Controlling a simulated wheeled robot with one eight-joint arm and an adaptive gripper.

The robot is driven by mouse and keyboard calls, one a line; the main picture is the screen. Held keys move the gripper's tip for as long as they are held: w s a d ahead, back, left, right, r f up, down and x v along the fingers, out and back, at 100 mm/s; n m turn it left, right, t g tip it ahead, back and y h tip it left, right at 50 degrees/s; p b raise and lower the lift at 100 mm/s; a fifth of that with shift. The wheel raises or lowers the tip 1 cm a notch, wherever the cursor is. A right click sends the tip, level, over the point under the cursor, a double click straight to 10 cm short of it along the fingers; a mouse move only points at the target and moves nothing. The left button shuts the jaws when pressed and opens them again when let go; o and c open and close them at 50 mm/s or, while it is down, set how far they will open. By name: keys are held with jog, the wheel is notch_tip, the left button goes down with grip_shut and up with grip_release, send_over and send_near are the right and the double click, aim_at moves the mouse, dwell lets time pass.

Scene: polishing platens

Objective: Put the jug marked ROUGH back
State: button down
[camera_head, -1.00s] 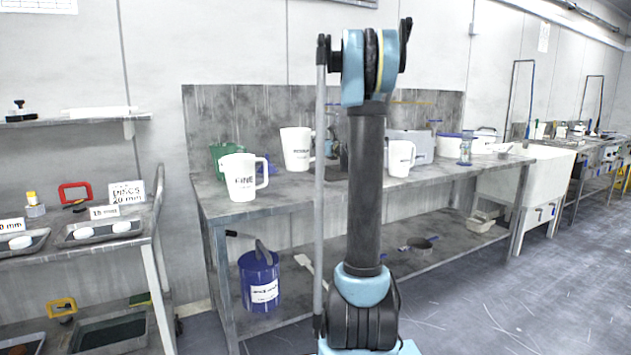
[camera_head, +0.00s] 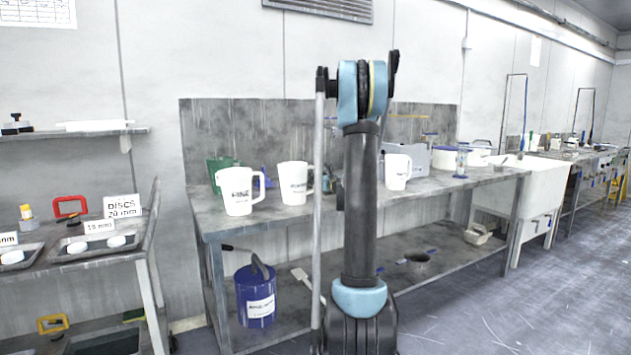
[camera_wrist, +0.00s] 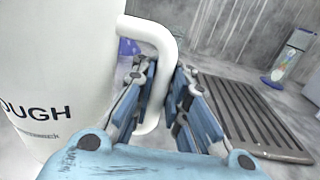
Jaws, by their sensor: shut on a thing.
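The white jug marked ROUGH (camera_head: 293,184) is at the bench top in the head view, right of the jug marked FINE (camera_head: 237,191). It looks upright, at or very near the surface; I cannot tell whether its base touches. In the wrist view the same jug (camera_wrist: 62,70) fills the left side, with "OUGH" readable. My gripper (camera_wrist: 160,82) is shut on its handle, one finger on each side. In the head view my arm hides the gripper. The jug's base is out of the wrist view.
Another white jug (camera_head: 397,172) stands right of my arm. Behind the jugs are a green jug (camera_head: 216,172) and the bench's back panel (camera_head: 270,125). A slotted dark grate (camera_wrist: 245,115) and a bottle (camera_wrist: 290,58) are right of my gripper. A blue can (camera_head: 256,295) stands on the lower shelf.

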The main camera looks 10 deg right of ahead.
jog(key=c, duration=1.6)
grip_release()
jog(key=shift+s, duration=0.1)
